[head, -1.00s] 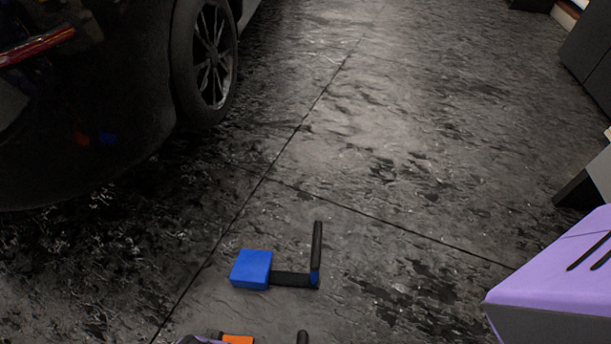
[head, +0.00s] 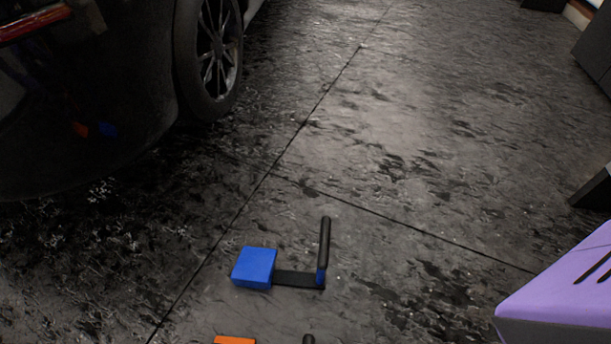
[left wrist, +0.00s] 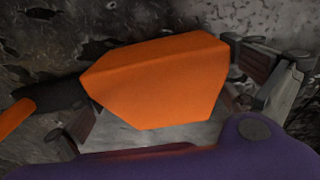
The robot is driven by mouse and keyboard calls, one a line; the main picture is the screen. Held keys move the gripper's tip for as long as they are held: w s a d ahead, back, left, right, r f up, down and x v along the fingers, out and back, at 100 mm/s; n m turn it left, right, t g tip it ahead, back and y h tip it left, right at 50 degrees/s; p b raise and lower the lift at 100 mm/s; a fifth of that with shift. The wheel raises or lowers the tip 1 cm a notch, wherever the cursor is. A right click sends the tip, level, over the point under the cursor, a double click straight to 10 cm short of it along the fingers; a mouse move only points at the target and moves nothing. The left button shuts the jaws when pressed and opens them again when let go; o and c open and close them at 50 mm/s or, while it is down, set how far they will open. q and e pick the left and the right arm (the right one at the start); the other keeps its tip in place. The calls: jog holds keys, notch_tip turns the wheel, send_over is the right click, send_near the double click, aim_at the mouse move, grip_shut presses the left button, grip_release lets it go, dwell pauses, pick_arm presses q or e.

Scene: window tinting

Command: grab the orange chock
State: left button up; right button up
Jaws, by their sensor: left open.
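The orange chock (left wrist: 160,80) fills the middle of the left wrist view, with a black bar and an orange end (left wrist: 14,116) at its left. In the head view only a sliver of the orange chock (head: 235,340) shows at the bottom edge. My left gripper (left wrist: 172,104) is open, with one finger on each side of the orange block. The block lies between the fingers; I cannot tell whether either finger touches it. My left gripper is out of the head view, and my right gripper is in neither view.
A blue chock (head: 254,267) with a black handle lies on the dark floor just beyond the orange one. A dark car with its wheel (head: 212,55) stands at the upper left. The floor (head: 420,140) ahead and to the right is clear.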

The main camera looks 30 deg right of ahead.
pick_arm(q)
jog(key=c, duration=1.6)
jog(key=shift+d, duration=0.1)
jog(key=shift+c, duration=0.8)
jog(key=shift+r, duration=0.25)
